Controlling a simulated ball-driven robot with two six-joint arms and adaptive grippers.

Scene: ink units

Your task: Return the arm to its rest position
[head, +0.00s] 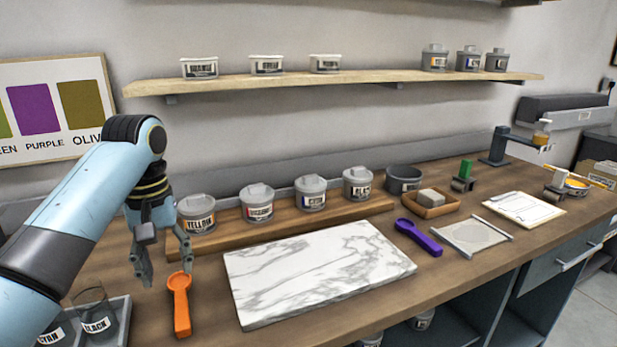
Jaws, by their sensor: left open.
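My left gripper (163,262) is open and empty, pointing down above the left part of the wooden counter (215,320). Its arm comes in from the left edge. An orange spoon (181,305) lies on the counter just right of and below the fingertips. I cannot tell from this view how far the fingers are above it. My right gripper is not in view.
A marble slab (315,270) lies right of the orange spoon. Several lidded jars stand on a wooden riser (285,220) behind it. A tray of glass jars (100,325) sits under my arm. A purple spoon (418,237) lies right of the slab.

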